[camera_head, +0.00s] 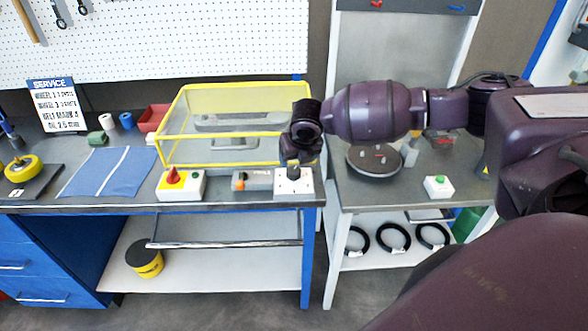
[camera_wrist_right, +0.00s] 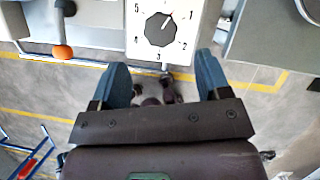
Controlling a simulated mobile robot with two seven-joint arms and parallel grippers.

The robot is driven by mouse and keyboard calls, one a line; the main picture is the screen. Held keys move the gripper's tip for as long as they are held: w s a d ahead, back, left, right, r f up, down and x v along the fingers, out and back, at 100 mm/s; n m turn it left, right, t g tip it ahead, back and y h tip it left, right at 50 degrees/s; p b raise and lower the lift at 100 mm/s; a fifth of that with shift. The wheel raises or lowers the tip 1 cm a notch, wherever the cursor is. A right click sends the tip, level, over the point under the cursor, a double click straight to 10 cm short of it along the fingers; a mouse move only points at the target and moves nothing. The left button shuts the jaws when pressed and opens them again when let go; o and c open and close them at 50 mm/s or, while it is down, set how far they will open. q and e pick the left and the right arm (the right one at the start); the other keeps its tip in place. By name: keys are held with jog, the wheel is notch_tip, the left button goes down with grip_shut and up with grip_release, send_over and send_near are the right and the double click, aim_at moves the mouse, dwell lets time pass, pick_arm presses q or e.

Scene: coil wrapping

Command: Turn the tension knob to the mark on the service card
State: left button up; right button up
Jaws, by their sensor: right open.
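The tension knob (camera_wrist_right: 160,29) is a dark faceted dial on a white plate (camera_wrist_right: 196,28) numbered 1 to 5. Its pale pointer faces up and right in the right wrist view, on the side of the 1 but not squarely at it. My right gripper (camera_wrist_right: 163,76) is open and empty, with the knob ahead of its blue fingers and apart from them. In the head view the right gripper (camera_head: 293,163) hangs over the plate (camera_head: 294,188) and covers part of it. The service card (camera_head: 56,105) stands at the back left; a line seems to read "BELT MARK 4", blurred.
Left of the plate are a grey box with an orange-tipped lever (camera_head: 239,184) and a red knob box (camera_head: 172,180). A yellow-framed clear guard (camera_head: 170,135) stands behind. A round dark plate (camera_head: 360,160) and a green-button box (camera_head: 438,187) lie right. A gap separates the two benches.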

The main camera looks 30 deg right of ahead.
aim_at(294, 170)
jog(key=x, duration=0.7)
jog(key=shift+w+d+f, duration=0.1)
jog(key=shift+w+f, duration=0.05)
jog(key=shift+f, duration=0.15)
jog(key=c, duration=0.9)
jog(key=shift+m, duration=0.4)
